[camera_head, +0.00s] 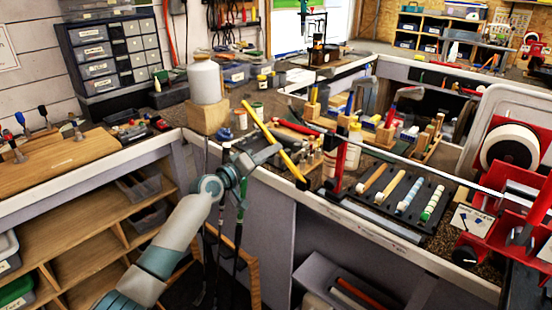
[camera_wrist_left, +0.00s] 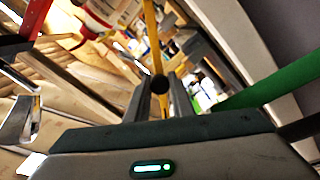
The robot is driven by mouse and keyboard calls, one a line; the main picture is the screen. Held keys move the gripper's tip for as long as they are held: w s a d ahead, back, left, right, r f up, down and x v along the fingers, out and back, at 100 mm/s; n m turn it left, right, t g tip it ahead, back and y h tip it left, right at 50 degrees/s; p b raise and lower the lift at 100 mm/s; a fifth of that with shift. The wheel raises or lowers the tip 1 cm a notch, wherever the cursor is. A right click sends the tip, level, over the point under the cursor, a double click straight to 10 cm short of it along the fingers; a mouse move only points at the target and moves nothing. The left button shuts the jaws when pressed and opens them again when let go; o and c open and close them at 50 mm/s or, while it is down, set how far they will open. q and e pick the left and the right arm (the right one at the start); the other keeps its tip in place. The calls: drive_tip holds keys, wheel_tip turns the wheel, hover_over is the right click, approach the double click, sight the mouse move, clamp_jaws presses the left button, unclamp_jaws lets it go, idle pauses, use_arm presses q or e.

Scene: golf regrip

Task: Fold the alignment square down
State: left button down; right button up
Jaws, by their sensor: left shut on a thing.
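A long yellow bar (camera_head: 270,138), which I take to be the alignment square, slants over the bench's front edge. Its upper end is near a wooden block and its lower end meets a black piece (camera_head: 303,184). My left gripper (camera_head: 277,151) is at the middle of the bar, shut on it. In the left wrist view the yellow bar (camera_wrist_left: 152,35) runs down to the fingers (camera_wrist_left: 162,95), with a dark round spot between the tips. The exact grip contact is partly hidden. My right gripper is not in view.
A red upright post (camera_head: 340,153) stands beside the bar's lower end. A thin silver shaft (camera_head: 440,176) runs right towards red machinery (camera_head: 507,215). A black tray of grips (camera_head: 405,200) lies in front. A white cylinder (camera_head: 205,82) stands on a wooden block (camera_head: 207,117) behind the gripper.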

use_arm(q)
drive_tip(key=shift+w+a+f+n+b, duration=0.3)
drive_tip(key=shift+f+n+b, duration=0.45)
drive_tip(key=shift+f+n, duration=0.45)
drive_tip(key=shift+w+a+f+n+b, duration=0.25)
drive_tip(key=shift+a+f+n+b, duration=0.35)
drive_tip(key=shift+f+n, duration=0.6)
drive_tip(key=shift+w+a+f+n+b, duration=0.25)
drive_tip(key=shift+f+n+b, duration=0.6)
drive_tip(key=shift+f+n, duration=0.35)
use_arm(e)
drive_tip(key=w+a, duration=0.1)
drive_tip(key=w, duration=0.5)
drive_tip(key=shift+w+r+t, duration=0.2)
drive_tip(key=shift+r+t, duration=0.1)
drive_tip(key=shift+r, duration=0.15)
use_arm(q)
drive_tip(key=shift+f, duration=0.15)
drive_tip(key=c, duration=1.6)
unclamp_jaws()
drive_tip(key=shift+o, duration=0.2)
drive_tip(key=shift+s+f, duration=0.1)
